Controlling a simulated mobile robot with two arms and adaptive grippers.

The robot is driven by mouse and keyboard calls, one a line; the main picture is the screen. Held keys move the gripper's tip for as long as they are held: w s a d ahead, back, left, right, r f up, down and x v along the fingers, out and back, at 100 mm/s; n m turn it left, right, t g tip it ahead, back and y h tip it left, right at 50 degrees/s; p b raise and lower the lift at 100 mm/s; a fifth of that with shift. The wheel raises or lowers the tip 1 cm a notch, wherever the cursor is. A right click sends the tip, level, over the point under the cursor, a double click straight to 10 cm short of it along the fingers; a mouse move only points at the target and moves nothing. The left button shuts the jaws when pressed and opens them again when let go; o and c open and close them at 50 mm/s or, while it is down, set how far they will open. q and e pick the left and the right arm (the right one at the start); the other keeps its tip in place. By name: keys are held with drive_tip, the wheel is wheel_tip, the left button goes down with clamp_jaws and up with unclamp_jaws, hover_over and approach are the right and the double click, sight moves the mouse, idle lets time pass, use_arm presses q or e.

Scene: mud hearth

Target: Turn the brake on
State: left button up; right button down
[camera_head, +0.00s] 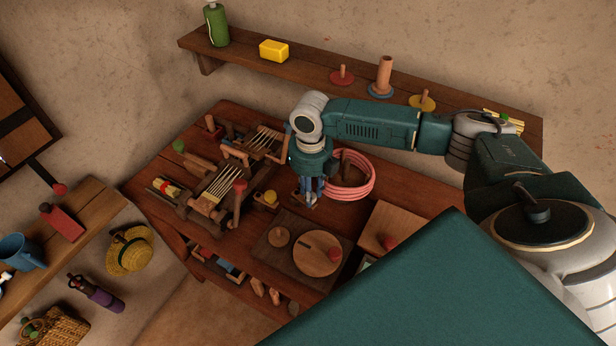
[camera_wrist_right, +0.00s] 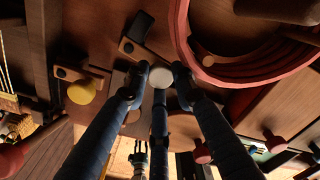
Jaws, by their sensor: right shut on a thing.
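In the head view my right gripper (camera_head: 308,196) reaches down to the wooden workbench (camera_head: 340,232), left of a pink coiled hose (camera_head: 356,178). In the right wrist view its dark fingers (camera_wrist_right: 158,82) are shut around a small pale round knob (camera_wrist_right: 160,77). A dark lever (camera_wrist_right: 139,26) on a wooden block shows just beyond the fingertips. I cannot tell for sure which part is the brake. A yellow knob (camera_wrist_right: 82,91) sits left of the fingers; it also shows in the head view (camera_head: 270,197).
Wooden mechanisms with rods (camera_head: 218,185) crowd the bench left of the gripper. A round wooden disc (camera_head: 318,256) lies in front, and a board with a red knob (camera_head: 400,232) to the right. A wall shelf (camera_head: 300,66) runs behind. A side shelf (camera_head: 80,215) stands at left.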

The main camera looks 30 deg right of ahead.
drive_tip(key=shift+w+d+r+n, duration=0.1)
drive_tip(key=shift+w+r+n, duration=0.1)
drive_tip(key=shift+n, duration=0.1)
drive_tip(key=c, duration=1.4)
unclamp_jaws()
drive_tip(key=shift+f, duration=0.1)
drive_tip(key=shift+r, duration=0.5)
drive_tip(key=shift+a+r, duration=0.15)
drive_tip(key=shift+r, duration=1.65)
drive_tip(key=shift+a+r, duration=0.1)
drive_tip(key=shift+r, duration=1.65)
